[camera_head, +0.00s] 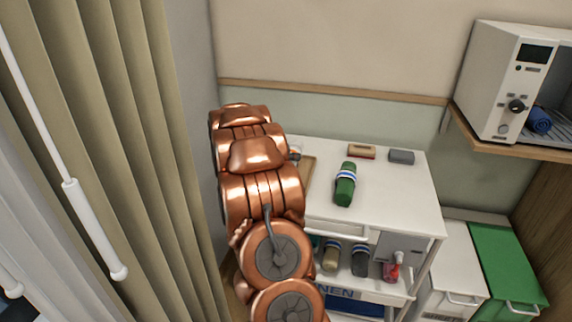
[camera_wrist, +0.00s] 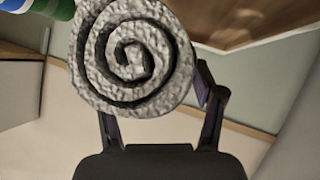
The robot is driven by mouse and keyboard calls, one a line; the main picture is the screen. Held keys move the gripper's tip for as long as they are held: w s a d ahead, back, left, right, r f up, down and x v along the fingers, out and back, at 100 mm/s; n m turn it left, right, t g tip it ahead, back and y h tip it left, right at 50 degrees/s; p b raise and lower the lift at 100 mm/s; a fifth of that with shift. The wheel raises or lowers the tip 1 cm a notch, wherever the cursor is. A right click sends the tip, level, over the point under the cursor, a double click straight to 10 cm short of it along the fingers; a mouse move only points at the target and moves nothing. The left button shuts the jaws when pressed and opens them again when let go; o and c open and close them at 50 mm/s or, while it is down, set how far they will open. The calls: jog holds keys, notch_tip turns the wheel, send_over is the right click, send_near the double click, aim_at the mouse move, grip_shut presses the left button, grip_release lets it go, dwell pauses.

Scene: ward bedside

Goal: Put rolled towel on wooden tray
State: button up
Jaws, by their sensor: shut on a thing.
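A grey rolled towel (camera_wrist: 133,58) shows end-on in the wrist view, its spiral facing the camera. My gripper (camera_wrist: 157,88) is shut on it, one finger on each side. The wooden tray (camera_wrist: 245,18) shows at the upper right of the wrist view, beyond the towel. In the head view a strip of the tray (camera_head: 309,172) shows on the white cart top, the rest hidden behind my copper arm. My gripper and the grey towel are hidden behind the arm in the head view. I cannot tell whether the towel touches the tray.
On the white cart (camera_head: 395,198), a green roll (camera_head: 345,185) lies right of the tray. A brush-like block (camera_head: 361,151) and a grey block (camera_head: 401,157) lie at the back. Several items fill the shelf below. A curtain (camera_head: 110,130) hangs on the left.

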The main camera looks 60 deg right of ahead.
jog(key=shift+w+f, duration=0.15)
jog(key=shift+f, duration=1.65)
jog(key=o, duration=1.2)
jog(key=b+v, duration=0.1)
jog(key=v, duration=1.1)
